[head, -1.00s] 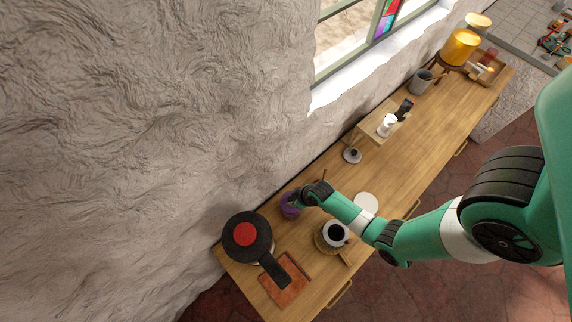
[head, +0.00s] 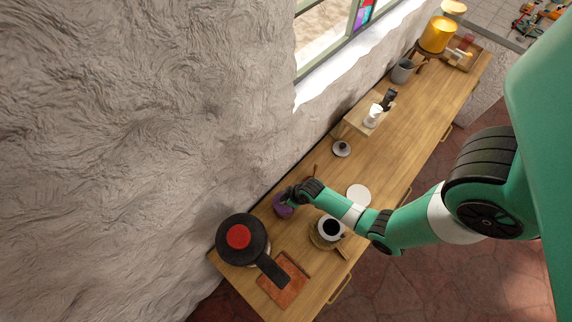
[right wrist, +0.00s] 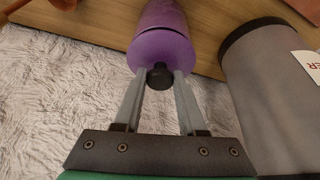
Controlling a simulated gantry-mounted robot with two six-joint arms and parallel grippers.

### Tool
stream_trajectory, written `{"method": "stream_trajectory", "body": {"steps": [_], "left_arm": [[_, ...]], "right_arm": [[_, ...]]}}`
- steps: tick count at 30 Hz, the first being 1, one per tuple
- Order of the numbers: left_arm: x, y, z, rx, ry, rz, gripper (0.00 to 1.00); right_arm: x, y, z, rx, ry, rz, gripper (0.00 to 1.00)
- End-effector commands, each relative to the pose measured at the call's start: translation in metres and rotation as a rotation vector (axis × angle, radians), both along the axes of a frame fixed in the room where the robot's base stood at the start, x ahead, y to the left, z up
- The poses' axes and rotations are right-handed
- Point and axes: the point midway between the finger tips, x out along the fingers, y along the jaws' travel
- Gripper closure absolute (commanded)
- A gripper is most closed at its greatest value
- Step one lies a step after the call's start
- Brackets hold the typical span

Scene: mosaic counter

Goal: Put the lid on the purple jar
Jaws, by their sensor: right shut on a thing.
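The purple jar (head: 281,207) stands on the wooden counter near the wall in the head view, partly covered by my right gripper (head: 290,196). In the right wrist view the jar's body (right wrist: 161,13) shows at the top, behind the purple lid (right wrist: 160,48). My right gripper (right wrist: 159,82) is shut on the lid's dark knob (right wrist: 159,75). The lid is in line with the jar's mouth; I cannot tell whether it touches the rim. My left gripper is not in view.
A black pan-like vessel with a red top (head: 239,237) stands left of the jar. A dark-filled cup (head: 331,228) and a white disc (head: 358,194) are to the right. A grey cylinder (right wrist: 270,90) stands close by in the right wrist view.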

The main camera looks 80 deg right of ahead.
Motion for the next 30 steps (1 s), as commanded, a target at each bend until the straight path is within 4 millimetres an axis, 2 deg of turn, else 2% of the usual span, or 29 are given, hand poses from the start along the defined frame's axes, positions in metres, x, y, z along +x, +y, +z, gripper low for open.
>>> {"method": "stream_trajectory", "body": {"steps": [17,30], "left_arm": [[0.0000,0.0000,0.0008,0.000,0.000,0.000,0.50],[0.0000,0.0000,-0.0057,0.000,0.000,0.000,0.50]], "right_arm": [[0.0000,-0.0002,-0.0003,0.000,-0.001,0.000,1.00],[-0.0001,-0.0001,-0.0086,0.000,-0.001,0.000,1.00]]}}
